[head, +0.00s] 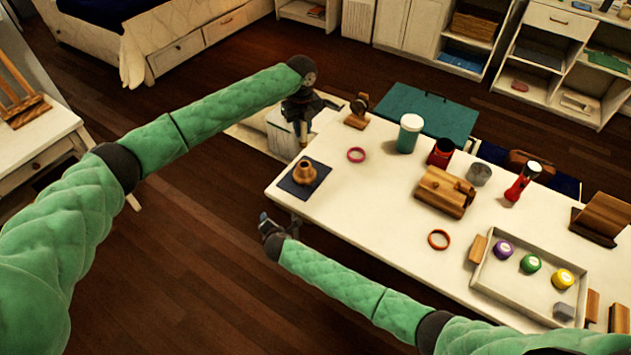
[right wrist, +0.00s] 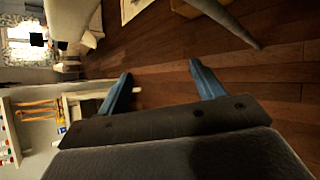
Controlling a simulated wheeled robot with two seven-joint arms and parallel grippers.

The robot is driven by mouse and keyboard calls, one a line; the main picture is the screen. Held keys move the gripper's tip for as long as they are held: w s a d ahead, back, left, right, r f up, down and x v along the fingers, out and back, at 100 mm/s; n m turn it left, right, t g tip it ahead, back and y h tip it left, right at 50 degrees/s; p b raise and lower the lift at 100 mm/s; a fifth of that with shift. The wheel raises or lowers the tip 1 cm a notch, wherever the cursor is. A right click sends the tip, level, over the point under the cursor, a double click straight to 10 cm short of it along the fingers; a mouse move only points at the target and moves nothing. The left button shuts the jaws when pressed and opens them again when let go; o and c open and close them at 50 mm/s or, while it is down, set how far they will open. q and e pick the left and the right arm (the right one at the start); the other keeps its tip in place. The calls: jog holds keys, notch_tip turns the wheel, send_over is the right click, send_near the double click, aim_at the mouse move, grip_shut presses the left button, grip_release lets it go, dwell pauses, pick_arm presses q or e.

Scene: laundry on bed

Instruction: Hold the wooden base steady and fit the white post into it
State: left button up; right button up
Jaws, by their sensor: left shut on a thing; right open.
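The wooden base (head: 305,171) is a small rounded turned piece standing on a dark square mat (head: 292,186) at the table's left end. My left gripper (head: 303,112) is above and behind it, pointing down. It is shut on a thin pale piece that looks like the white post (head: 304,136), hanging above the base and apart from it. The post's upper part is hidden by the gripper. My right gripper (head: 266,222) is off the table's front left edge, away from the base. Its blue fingers (right wrist: 160,88) are apart with nothing between them in the right wrist view.
The white table (head: 375,204) holds a pink ring (head: 356,155), a green jar (head: 409,134), a wooden block piece (head: 444,192) and an orange ring (head: 438,240). A tray (head: 510,292) with coloured round pieces stands at the right. Table between mat and wooden block is mostly clear.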

aim_at(307, 170)
jog(key=w+a+r+n+t+y, duration=0.1)
jog(key=a+r+n, duration=0.1)
jog(key=r+n, duration=0.3)
jog(key=w+a+r+n+t+y, duration=0.1)
jog(key=w+a+r+n+t, duration=0.15)
jog(key=r, duration=0.55)
jog(key=d+r+n+g, duration=0.1)
jog(key=d+r+n, duration=0.15)
jog(key=d, duration=0.75)
jog(key=d+r+n, duration=0.2)
jog(key=d+r, duration=0.1)
jog(key=d, duration=0.7)
jog(key=x, duration=1.1)
jog(key=shift+w+a, duration=0.1)
jog(key=shift+w, duration=0.25)
jog(key=c, duration=1.1)
